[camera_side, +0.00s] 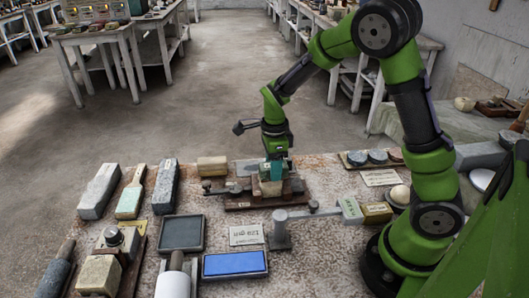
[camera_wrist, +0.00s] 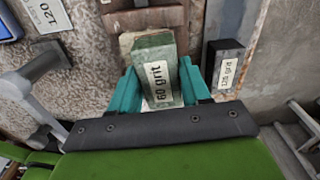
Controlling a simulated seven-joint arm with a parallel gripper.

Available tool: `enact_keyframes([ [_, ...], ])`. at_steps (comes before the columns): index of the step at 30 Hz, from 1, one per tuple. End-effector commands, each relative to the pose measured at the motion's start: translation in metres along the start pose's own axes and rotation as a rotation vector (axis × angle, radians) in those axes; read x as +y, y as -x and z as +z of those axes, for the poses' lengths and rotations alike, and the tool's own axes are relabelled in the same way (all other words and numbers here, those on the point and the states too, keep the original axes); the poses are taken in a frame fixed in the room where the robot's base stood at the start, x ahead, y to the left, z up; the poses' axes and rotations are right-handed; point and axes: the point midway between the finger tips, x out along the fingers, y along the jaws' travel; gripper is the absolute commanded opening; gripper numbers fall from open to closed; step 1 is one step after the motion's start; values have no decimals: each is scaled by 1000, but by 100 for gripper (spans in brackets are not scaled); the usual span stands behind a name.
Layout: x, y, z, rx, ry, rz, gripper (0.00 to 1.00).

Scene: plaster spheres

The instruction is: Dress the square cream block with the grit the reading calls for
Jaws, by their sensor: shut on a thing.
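My gripper (camera_wrist: 160,88) has its teal fingers shut on a greenish block labelled "60 grit" (camera_wrist: 158,55) in the wrist view. In the side view my gripper (camera_side: 271,172) is low over a brown wooden fixture (camera_side: 240,205). A white card (camera_side: 246,235) lies in front of the fixture and seems to read 120; a card reading "120" also shows in the wrist view (camera_wrist: 45,12).
A dark block with a grit label (camera_wrist: 224,68) stands right of the held block. A grey arm-like stand (camera_side: 282,230) is close in front of the fixture. A blue slab (camera_side: 235,264), a dark tray (camera_side: 181,233) and several long blocks (camera_side: 99,190) fill the left.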

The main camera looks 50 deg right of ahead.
Motion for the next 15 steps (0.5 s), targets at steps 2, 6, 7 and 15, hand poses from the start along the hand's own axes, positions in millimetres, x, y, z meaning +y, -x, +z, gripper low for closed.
enact_keyframes([
  [2,1,-1,4,3,0,2,8],
  [6,1,0,15,1,3,2,8],
  [7,1,0,17,1,3,2,8],
  [15,0,1,27,-2,2,0,8],
])
